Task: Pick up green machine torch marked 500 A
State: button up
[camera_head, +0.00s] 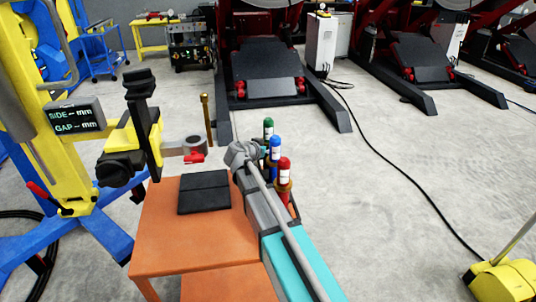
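The green torch (268,127) stands upright, the farthest of three torches in a row beyond the right edge of the orange table. It has a green top and a pale label, too small to read. The blue torch (275,148) stands just nearer, and the red torch (285,172) nearest. Their lower parts and their holder are largely hidden behind grey and teal arm links that cross the view from the bottom. I cannot make out my gripper or its fingers in this view.
The orange table (160,225) carries a black pad (204,192). A yellow and black fixture (130,145) with a grey, red-marked end stands left of the torches, beside a thin brown rod (207,120). Grey floor is open to the right, crossed by a black cable (400,172).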

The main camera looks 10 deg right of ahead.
jog(key=shift+w+d, duration=0.15)
dwell(0.4)
grip_shut()
dwell(0.4)
